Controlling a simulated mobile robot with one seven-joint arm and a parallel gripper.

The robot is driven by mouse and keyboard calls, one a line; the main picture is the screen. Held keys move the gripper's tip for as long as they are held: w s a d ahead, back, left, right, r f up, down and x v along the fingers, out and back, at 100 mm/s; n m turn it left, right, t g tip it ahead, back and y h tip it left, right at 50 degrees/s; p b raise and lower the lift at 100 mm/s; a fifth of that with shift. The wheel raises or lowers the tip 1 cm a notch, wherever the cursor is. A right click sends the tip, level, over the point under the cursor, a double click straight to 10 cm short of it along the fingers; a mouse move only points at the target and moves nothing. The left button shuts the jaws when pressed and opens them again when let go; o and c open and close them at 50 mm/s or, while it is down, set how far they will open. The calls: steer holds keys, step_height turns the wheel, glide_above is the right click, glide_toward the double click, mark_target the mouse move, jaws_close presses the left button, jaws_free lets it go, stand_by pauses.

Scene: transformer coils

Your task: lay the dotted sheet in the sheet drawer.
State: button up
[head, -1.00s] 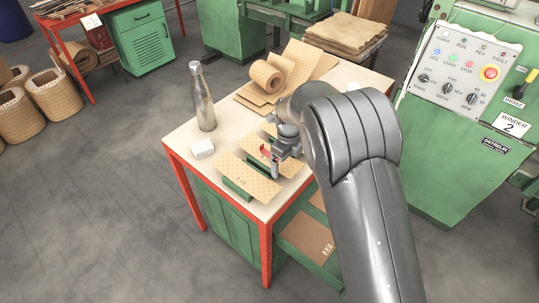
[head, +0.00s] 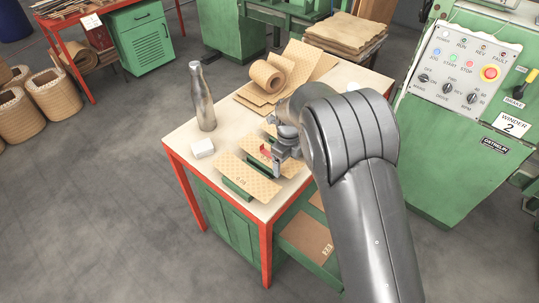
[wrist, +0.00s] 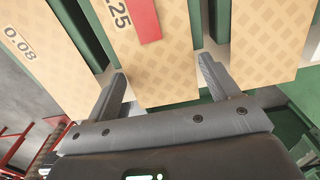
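In the wrist view my gripper (wrist: 162,72) has its two fingers spread on either side of the end of a middle sheet (wrist: 165,65). This tan sheet has a diamond-dot pattern, a label ending in "25" and a red strip. I cannot tell whether the fingers touch its edges. In the head view my gripper (head: 284,158) is low over the bench sheets, its fingertips partly hidden. A sheet marked 0.08 (wrist: 35,50) lies to the left and a clearly diamond-patterned sheet (wrist: 268,40) to the right. Below the bench an open green drawer (head: 312,266) holds a brown labelled board.
The sheets rest on green supports on the bench (head: 187,140). The green winder panel (head: 465,75) is at the right.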

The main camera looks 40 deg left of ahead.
steer(key=c, duration=0.6)
steer(key=shift+r, duration=0.15)
steer(key=shift+r, duration=0.55)
steer(key=r, duration=0.3)
steer(key=shift+w+d+r, duration=0.1)
steer(key=shift+d+r, duration=0.1)
steer(key=shift+r, duration=0.05)
steer(key=w+d+r, duration=0.4)
steer(key=d+r, duration=0.3)
steer(key=d, duration=0.4)
steer(key=w+d+f+n, duration=0.4)
steer(key=d+f, duration=0.1)
steer(key=d, duration=0.5)
steer(key=w+d+f+n, duration=0.4)
steer(key=d+f+n, duration=0.1)
steer(key=d, duration=0.5)
steer(key=d+f+n, duration=0.2)
steer(key=d+n, duration=0.1)
steer(key=d, duration=0.3)
steer(key=s+d+f+n, duration=0.1)
steer(key=d+f+n, duration=0.2)
steer(key=d, duration=0.4)
steer(key=s+d+f+n, duration=0.1)
steer(key=d+f+n, duration=0.1)
steer(key=d, duration=0.5)
steer(key=shift+s+f+n, duration=0.2)
steer(key=shift+f+n, duration=0.05)
steer(key=shift+n, duration=0.25)
